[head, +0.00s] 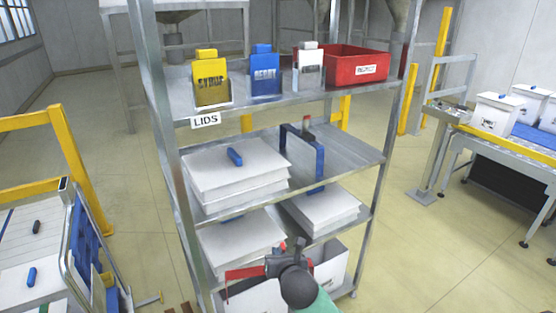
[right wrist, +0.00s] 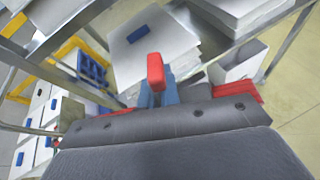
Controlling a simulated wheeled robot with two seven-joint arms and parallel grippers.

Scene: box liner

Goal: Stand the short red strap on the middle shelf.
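The short red strap (head: 245,272) is in my right gripper (head: 285,258), low in front of the rack. In the right wrist view a red grip (right wrist: 155,72) sits between the fingertips, and red strap shows on both sides behind the gripper body. The strap's far end is hidden. The shelf below the top one, the middle shelf (head: 350,153), carries a white lid stack on the left. A blue strap (head: 319,160) stands upright right of the stack, with bare shelf to its right. My left gripper is not in view.
The top shelf holds yellow, blue and white holders and a red bin (head: 345,68). Lower shelves hold more white stacks (head: 325,205). The rack's front left post (head: 165,130) rises beside the shelves. A cart (head: 85,240) stands left and a conveyor table right.

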